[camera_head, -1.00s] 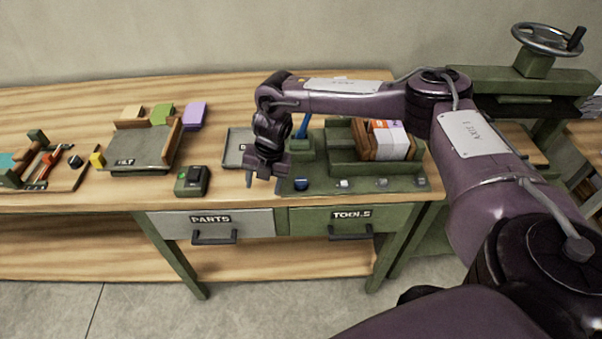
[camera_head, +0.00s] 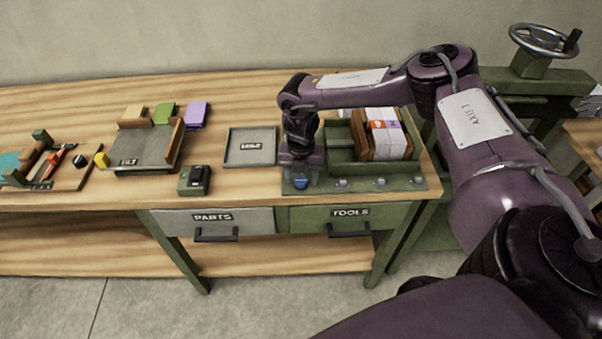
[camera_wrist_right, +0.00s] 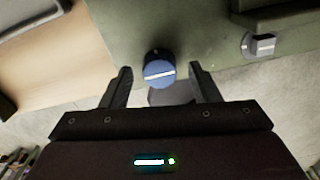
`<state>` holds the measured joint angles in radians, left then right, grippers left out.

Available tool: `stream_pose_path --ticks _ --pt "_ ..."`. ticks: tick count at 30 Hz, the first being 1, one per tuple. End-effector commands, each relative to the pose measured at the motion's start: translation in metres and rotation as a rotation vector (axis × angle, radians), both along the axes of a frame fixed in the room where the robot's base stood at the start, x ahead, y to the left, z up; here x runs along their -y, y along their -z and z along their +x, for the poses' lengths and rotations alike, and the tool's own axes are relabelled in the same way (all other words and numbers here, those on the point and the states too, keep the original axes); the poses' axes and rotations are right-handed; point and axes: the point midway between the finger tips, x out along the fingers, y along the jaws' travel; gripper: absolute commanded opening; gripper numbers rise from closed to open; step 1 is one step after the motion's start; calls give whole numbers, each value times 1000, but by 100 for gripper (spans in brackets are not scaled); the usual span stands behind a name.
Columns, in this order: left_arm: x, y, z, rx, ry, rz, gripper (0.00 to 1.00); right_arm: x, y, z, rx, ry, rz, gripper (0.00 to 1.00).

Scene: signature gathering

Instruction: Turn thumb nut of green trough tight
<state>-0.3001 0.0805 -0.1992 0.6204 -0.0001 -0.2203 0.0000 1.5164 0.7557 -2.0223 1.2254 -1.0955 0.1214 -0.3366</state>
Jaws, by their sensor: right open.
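The green trough (camera_head: 342,160) stands on a green base plate at the right of the bench, with a paper stack (camera_head: 387,141) between brown boards in it. A blue thumb nut with a white line (camera_wrist_right: 159,72) is at the plate's front left corner; it also shows in the head view (camera_head: 301,183). My right gripper (camera_head: 301,181) points down over this nut. In the right wrist view the open fingers (camera_wrist_right: 165,80) stand on either side of the nut, with gaps between. My left gripper is not in view.
Several grey knobs (camera_head: 342,183) sit along the plate's front edge; one shows in the wrist view (camera_wrist_right: 262,45). A grey tray (camera_head: 232,160) lies left of the plate.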

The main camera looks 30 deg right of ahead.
Motion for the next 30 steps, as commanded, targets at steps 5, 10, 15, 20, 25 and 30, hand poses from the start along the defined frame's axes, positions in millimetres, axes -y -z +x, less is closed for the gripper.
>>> stream_pose_path --ticks 5,10,15,20,25,30 --pt "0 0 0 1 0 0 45 0 1 0 1 -1 1 56" --pt "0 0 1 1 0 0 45 0 1 0 1 -1 1 41" --pt "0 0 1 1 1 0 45 -1 1 0 1 -1 1 19" --pt "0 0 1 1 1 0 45 0 1 0 1 1 1 11" --pt "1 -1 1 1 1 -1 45 0 1 0 -1 26 1 11" --pt "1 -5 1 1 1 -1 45 -1 0 0 -1 101 2 11"
